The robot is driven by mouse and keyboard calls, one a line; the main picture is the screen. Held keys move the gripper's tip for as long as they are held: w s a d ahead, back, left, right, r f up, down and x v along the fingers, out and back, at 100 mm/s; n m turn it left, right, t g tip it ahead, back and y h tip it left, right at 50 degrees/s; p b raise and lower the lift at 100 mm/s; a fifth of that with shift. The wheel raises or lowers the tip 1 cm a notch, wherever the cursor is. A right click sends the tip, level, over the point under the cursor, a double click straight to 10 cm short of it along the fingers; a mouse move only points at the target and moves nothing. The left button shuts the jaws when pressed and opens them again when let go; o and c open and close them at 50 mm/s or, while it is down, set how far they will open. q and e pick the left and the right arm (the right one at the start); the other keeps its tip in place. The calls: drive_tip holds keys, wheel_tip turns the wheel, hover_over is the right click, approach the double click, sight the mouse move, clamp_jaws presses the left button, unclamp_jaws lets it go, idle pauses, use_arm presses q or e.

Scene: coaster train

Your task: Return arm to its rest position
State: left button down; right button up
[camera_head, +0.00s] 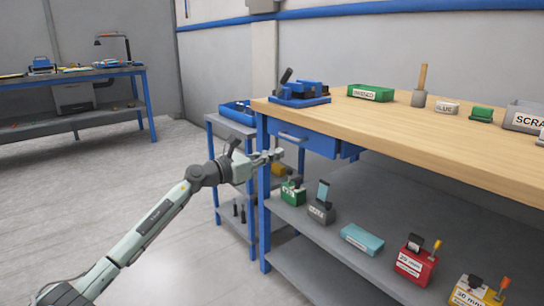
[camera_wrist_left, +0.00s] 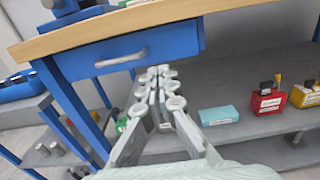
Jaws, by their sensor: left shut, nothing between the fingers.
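My left arm (camera_head: 150,225) reaches in from the lower left of the head view. My left gripper (camera_head: 272,156) is in front of the blue drawer (camera_head: 302,139) under the workbench, near the bench's left front leg. In the left wrist view the gripper's fingers (camera_wrist_left: 158,88) lie close together with nothing between them, just below the drawer and its grey handle (camera_wrist_left: 121,59). The drawer looks closed. I cannot tell whether the fingers touch anything. My right gripper is not in view.
The wooden bench top (camera_head: 400,125) holds a blue vise (camera_head: 300,92), a green bin (camera_head: 370,92) and a scrap bin (camera_head: 524,117). The shelf below holds a teal box (camera_head: 362,239) and a red box (camera_head: 414,262). A blue-legged cart (camera_head: 232,185) stands left. The floor at left is clear.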

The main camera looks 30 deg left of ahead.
use_arm(q)
drive_tip(key=shift+s+a, duration=0.1)
drive_tip(key=shift+s, duration=0.35)
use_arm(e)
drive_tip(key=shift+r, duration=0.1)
